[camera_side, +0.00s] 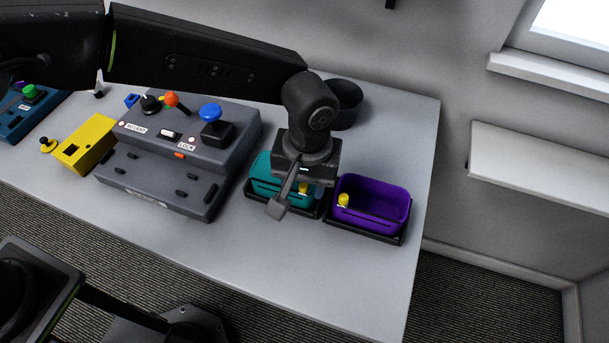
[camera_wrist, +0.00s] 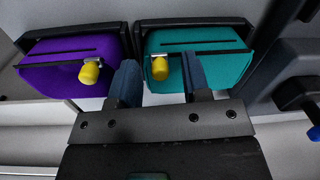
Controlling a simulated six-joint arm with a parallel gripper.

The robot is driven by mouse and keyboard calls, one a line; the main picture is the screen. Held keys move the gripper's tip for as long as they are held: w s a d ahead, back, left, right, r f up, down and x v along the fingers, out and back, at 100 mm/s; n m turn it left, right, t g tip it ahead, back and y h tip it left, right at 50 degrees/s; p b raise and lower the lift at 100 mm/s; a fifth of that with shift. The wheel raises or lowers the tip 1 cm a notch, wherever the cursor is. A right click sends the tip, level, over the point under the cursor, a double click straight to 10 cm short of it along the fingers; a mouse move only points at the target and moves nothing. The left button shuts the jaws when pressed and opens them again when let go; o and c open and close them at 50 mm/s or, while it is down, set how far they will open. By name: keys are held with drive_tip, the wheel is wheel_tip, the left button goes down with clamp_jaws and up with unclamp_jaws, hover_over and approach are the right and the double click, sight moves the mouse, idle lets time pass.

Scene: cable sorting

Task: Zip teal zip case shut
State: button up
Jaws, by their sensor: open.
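The teal zip case (camera_side: 264,187) sits in a black tray on the table, partly hidden by my gripper (camera_side: 298,199). The case also shows at the upper right of the wrist view (camera_wrist: 208,70), with a dark slot along its face. Its yellow zip pull (camera_wrist: 160,68) is at the case's end on the left in that view and also shows in the side view (camera_side: 304,188). My gripper (camera_wrist: 160,72) is open, with one finger on each side of the yellow pull in the wrist view. I cannot tell whether the fingers touch it.
A purple case (camera_side: 378,207) with its own yellow pull (camera_side: 343,200) stands close on the right in a black tray. A grey control box (camera_side: 160,180) with knobs is on the left. A dark round cup (camera_side: 347,103) stands behind. The table's front is clear.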

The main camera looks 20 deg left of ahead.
wheel_tip(320, 180, up, 14)
drive_tip(key=shift+d, duration=0.3)
drive_tip(key=shift+w+a, duration=0.1)
idle(0.5)
drive_tip(key=s+a+r+t+h, duration=0.15)
drive_tip(key=a+r, duration=0.25)
drive_tip(key=a, duration=0.7)
drive_tip(key=s+a+r+t, duration=0.15)
drive_tip(key=a+r, duration=0.25)
drive_tip(key=a, duration=0.6)
drive_tip(key=s+a+f+m+t, duration=0.1)
drive_tip(key=s+a+f, duration=0.3)
drive_tip(key=s+a, duration=0.8)
drive_tip(key=shift+s+a+f+m+t+y, duration=0.2)
drive_tip(key=shift+f+m+t+y, duration=0.25)
drive_tip(key=shift+t, duration=0.45)
